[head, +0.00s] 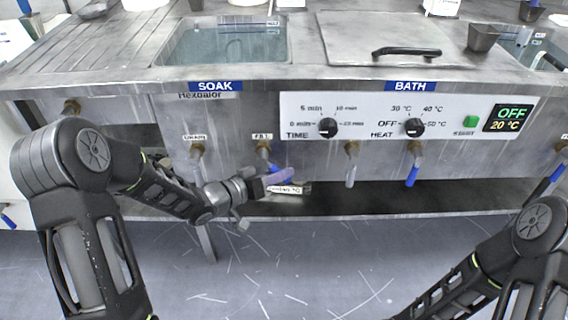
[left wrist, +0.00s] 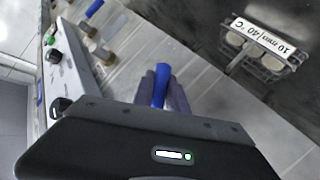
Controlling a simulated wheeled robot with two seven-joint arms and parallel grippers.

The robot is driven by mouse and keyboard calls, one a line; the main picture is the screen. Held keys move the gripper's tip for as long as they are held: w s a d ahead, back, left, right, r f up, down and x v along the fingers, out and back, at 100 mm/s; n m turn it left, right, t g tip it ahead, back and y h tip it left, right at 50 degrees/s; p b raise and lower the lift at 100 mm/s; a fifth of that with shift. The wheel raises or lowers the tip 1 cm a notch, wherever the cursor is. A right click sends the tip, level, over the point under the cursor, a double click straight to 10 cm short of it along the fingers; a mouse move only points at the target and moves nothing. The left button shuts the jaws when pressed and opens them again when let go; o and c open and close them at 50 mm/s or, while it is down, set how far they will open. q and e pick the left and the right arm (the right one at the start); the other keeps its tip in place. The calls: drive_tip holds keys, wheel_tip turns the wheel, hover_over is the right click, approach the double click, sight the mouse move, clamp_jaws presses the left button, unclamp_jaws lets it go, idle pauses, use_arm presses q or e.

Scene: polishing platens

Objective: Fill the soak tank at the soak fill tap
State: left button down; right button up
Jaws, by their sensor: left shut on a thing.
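The soak tank (head: 225,50) is the open basin behind the SOAK label (head: 216,86) in the head view; its inside looks bluish, and I cannot tell the water level. The soak fill tap (head: 263,150), labelled FILL, is on the front panel below it. My left gripper (head: 278,178) is at this tap, partly covering its lever. In the left wrist view the blue lever (left wrist: 160,84) stands between the fingers of my left gripper (left wrist: 164,92), which are shut on it. My right arm shows at the lower right, but its gripper is out of view.
The soak drain tap (head: 197,150) is left of the fill tap. The bath taps, one with a blue lever (head: 412,175), are to the right under the control panel (head: 405,118). A wire basket (left wrist: 262,50) labelled 10 min/40 °C sits close by, below the taps.

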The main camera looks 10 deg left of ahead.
use_arm(q)
drive_tip(key=shift+s+a+f+m+g+y+p, duration=0.15)
drive_tip(key=shift+a+m+g+y+p, duration=0.2)
drive_tip(key=shift+y+p, duration=0.2)
drive_tip(key=shift+s+a+f+m+g+y+p, duration=0.1)
drive_tip(key=shift+a+m+g+y+p, duration=0.25)
drive_tip(key=shift+p, duration=0.3)
drive_tip(key=shift+s+a+f+m+g+y+b, duration=0.1)
drive_tip(key=shift+a+f+m+g+y+b, duration=0.2)
drive_tip(key=shift+a+y, duration=0.3)
drive_tip(key=shift+s+a+f+m+g+y+b, duration=0.15)
drive_tip(key=shift+a+m+g+y+b, duration=0.2)
drive_tip(key=shift+y, duration=0.4)
drive_tip(key=shift+s+a+f+m+g+y+b, duration=0.15)
drive_tip(key=shift+a+f+m+g+y, duration=0.1)
drive_tip(key=shift+a+m+y, duration=0.35)
use_arm(e)
drive_tip(key=shift+s+a+r, duration=0.15)
drive_tip(key=shift+r, duration=0.3)
drive_tip(key=shift+s+a+r, duration=0.1)
drive_tip(key=shift+r, duration=0.3)
use_arm(q)
drive_tip(key=c, duration=1.6)
unclamp_jaws()
drive_tip(key=shift+r, duration=0.1)
drive_tip(key=shift+r, duration=0.1)
